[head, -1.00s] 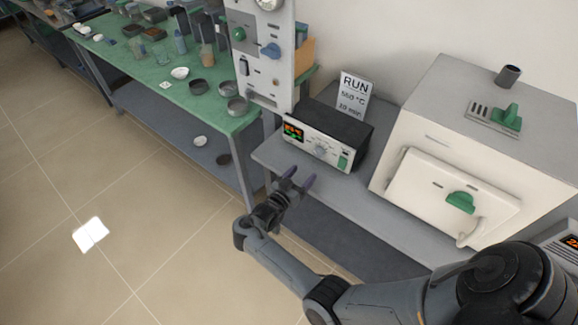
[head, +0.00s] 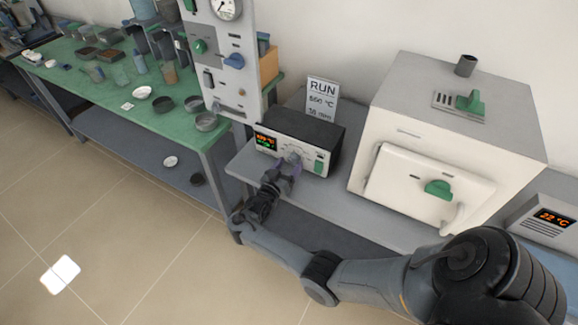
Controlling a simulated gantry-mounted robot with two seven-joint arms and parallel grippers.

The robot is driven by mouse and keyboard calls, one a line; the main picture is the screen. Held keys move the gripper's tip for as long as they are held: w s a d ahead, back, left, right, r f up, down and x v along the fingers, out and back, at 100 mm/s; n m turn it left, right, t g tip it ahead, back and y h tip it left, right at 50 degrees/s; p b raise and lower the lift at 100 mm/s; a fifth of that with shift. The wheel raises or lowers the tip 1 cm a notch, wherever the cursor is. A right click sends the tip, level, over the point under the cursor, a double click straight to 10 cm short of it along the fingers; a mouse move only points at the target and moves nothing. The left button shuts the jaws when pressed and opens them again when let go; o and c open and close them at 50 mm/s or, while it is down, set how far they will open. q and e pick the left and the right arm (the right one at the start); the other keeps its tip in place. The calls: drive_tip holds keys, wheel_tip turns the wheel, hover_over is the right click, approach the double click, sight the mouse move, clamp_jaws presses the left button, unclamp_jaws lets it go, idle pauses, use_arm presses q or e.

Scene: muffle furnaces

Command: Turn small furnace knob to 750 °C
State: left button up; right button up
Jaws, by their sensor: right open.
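A low control box (head: 321,138) with a black top and a white front stands on the grey bench. Its front has a lit orange and green display (head: 266,142), too small to read surely, a round grey knob (head: 293,156) and a green switch (head: 319,167). My right gripper (head: 285,170) is open, with its fingertips right at the knob from the front and below. The fingers partly cover the knob. I cannot tell whether they touch it. My left gripper is not in view.
A RUN sign (head: 322,100) stands behind the box. A large white furnace (head: 430,190) with a green handle stands right of it. A tall panel (head: 231,70) with a gauge stands left. The green table (head: 105,104) holds several dishes and bottles.

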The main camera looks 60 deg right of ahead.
drive_tip(key=shift+d, duration=0.3)
drive_tip(key=shift+c, duration=0.3)
drive_tip(key=c, duration=1)
